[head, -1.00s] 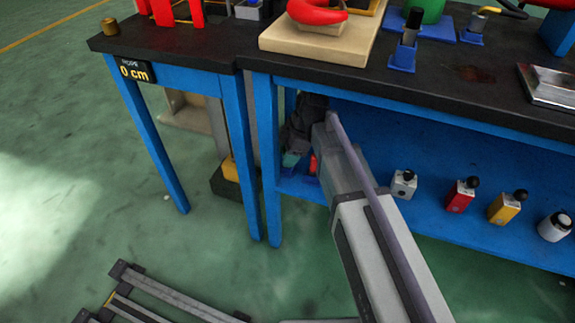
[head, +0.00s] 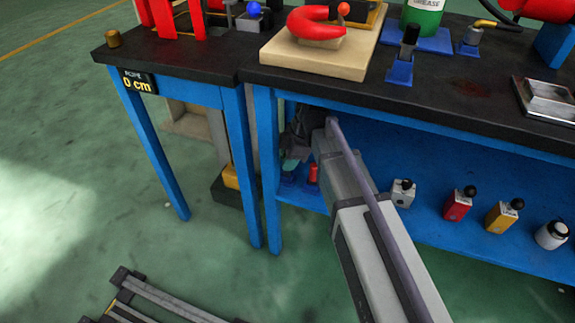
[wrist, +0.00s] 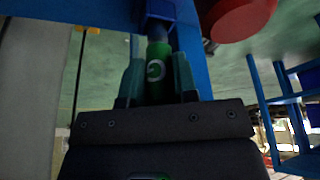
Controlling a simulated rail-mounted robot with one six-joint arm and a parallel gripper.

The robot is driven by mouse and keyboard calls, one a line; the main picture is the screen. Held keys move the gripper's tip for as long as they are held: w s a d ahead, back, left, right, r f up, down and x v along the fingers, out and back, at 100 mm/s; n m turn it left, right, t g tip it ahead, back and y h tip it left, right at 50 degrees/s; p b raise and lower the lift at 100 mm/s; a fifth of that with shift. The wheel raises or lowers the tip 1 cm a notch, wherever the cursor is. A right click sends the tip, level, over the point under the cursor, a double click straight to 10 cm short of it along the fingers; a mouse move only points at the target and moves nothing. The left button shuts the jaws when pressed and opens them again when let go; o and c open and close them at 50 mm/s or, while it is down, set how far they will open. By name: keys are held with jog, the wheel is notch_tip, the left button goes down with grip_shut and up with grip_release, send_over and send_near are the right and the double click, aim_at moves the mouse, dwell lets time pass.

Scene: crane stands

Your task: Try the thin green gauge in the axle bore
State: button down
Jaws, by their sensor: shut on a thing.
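The thin green gauge (wrist: 157,62) is between the two teal fingers of my gripper (wrist: 158,82) in the wrist view, and they are shut on it. A blue holder (wrist: 160,14) is right beyond the gauge's far end; I cannot tell whether the gauge still sits in it. In the head view my gripper (head: 293,158) is under the bench top, over the left end of the blue lower shelf, and the gauge is hidden there. I cannot make out the axle bore in either view.
A red gauge in a blue holder (head: 313,174) stands close right of my gripper. Several small bottles, including a red one (head: 459,204), line the shelf to the right. The bench leg (head: 266,165) is close on the left, and the bench top (head: 400,98) overhangs.

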jog(key=shift+r+p, duration=1.8)
jog(key=shift+r, duration=0.3)
jog(key=shift+f, duration=0.1)
jog(key=shift+d, duration=0.1)
